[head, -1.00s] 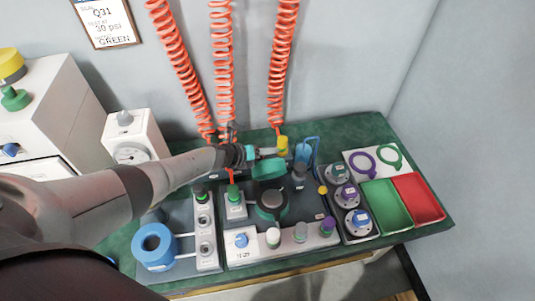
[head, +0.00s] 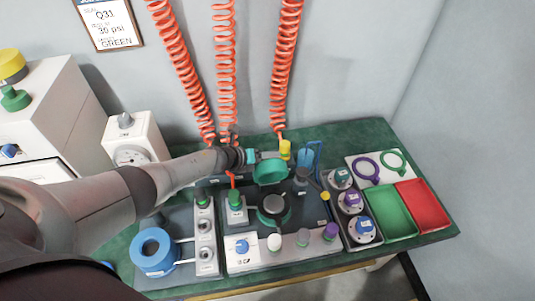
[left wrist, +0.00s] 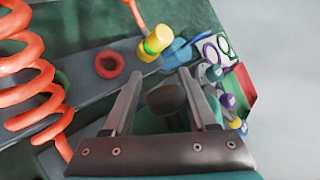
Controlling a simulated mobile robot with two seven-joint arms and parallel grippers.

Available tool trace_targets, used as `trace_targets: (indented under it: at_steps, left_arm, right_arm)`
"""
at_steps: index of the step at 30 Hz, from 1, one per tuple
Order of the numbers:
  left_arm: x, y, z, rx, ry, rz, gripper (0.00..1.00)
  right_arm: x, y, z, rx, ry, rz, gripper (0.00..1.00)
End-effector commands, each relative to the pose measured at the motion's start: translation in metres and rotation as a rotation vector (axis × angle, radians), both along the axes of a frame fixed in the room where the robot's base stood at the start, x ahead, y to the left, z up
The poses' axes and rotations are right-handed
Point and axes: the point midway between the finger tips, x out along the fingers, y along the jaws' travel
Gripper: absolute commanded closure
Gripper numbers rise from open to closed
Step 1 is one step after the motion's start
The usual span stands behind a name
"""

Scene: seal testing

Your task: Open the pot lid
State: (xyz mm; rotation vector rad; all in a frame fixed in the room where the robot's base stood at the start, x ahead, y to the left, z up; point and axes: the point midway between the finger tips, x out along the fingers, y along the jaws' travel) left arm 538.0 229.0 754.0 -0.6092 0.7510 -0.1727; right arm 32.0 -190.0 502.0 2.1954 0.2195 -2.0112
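The pot (head: 273,206) is a dark round vessel with a green ring, set in the middle of the dark fixture in the head view. A teal round piece (head: 270,173), apparently its lid, stands tilted up behind the pot, clear of its mouth. My left gripper (head: 272,155) is just above and behind this piece. In the left wrist view, its two fingers (left wrist: 163,90) are wide apart. A dark knob on a grey post (left wrist: 165,99) shows beyond and between them, with teal surface below. Contact with the lid cannot be told. My right gripper is out of view.
Red coiled hoses (head: 226,70) hang behind the bench. A yellow fitting (head: 285,149) and a blue hook (head: 309,155) stand close by the left gripper. Capped dials (head: 350,201), a green tray (head: 389,213) and a red tray (head: 421,202) are at right.

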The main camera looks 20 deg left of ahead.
Motion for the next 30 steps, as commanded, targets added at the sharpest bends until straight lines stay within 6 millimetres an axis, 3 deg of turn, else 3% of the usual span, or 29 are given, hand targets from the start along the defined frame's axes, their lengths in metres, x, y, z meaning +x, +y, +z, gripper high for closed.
trace_targets:
  at_steps: [5, 17, 30]
  left_arm:
    - [-0.001, 0.000, -0.001, 0.000, 0.003, -0.001, 0.30]
    - [-0.005, 0.003, 0.008, -0.004, -0.001, 0.001, 0.30]
    - [-0.057, 0.028, 0.051, -0.004, 0.001, -0.001, 0.30]
  right_arm:
    - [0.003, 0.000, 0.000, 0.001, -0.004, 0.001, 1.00]
    - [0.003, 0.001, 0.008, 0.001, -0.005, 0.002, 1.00]
    - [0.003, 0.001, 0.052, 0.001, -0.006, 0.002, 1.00]
